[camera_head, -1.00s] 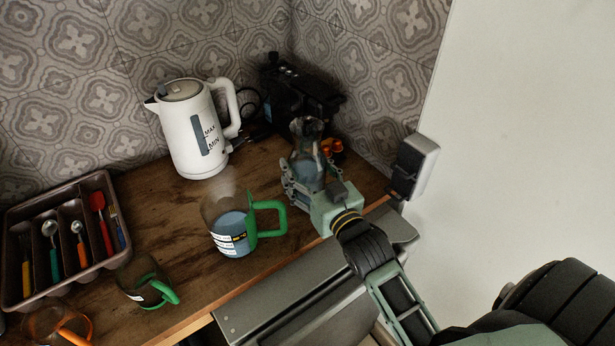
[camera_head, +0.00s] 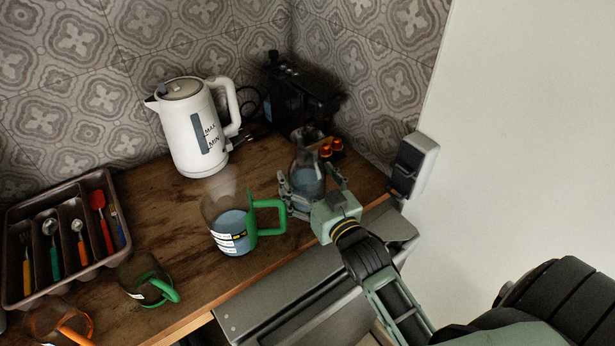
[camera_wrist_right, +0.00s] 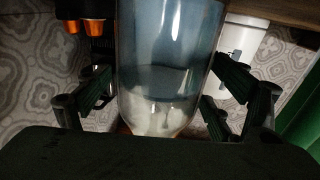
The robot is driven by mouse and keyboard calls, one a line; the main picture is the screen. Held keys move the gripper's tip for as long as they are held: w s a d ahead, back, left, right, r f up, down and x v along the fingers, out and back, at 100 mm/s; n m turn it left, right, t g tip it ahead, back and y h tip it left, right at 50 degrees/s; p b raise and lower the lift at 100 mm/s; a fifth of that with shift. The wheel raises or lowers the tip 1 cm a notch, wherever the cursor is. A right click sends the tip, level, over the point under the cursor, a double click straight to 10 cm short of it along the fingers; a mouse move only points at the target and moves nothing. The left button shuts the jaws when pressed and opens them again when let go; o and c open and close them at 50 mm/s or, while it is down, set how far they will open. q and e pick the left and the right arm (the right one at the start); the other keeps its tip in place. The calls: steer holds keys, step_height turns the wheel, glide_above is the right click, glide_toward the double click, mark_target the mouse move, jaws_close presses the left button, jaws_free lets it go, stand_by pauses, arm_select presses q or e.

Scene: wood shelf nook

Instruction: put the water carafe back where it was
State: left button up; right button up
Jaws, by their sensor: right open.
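The glass water carafe (camera_head: 307,172) stands upright on the wooden counter at the right, near the coffee machine, with bluish water in it. My right gripper (camera_head: 309,193) is open, with its fingers spread on either side of the carafe. In the right wrist view the carafe (camera_wrist_right: 168,70) fills the middle between the open fingers, with gaps visible beside it. My left gripper is not in view.
A white kettle (camera_head: 186,130) stands at the back. A black coffee machine (camera_head: 291,92) with orange capsules (camera_head: 331,148) is behind the carafe. A cutlery tray (camera_head: 20,290) lies at the left.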

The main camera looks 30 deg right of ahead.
steer(key=shift+r, duration=0.1)
steer(key=s+b, duration=0.2)
steer(key=s, duration=1)
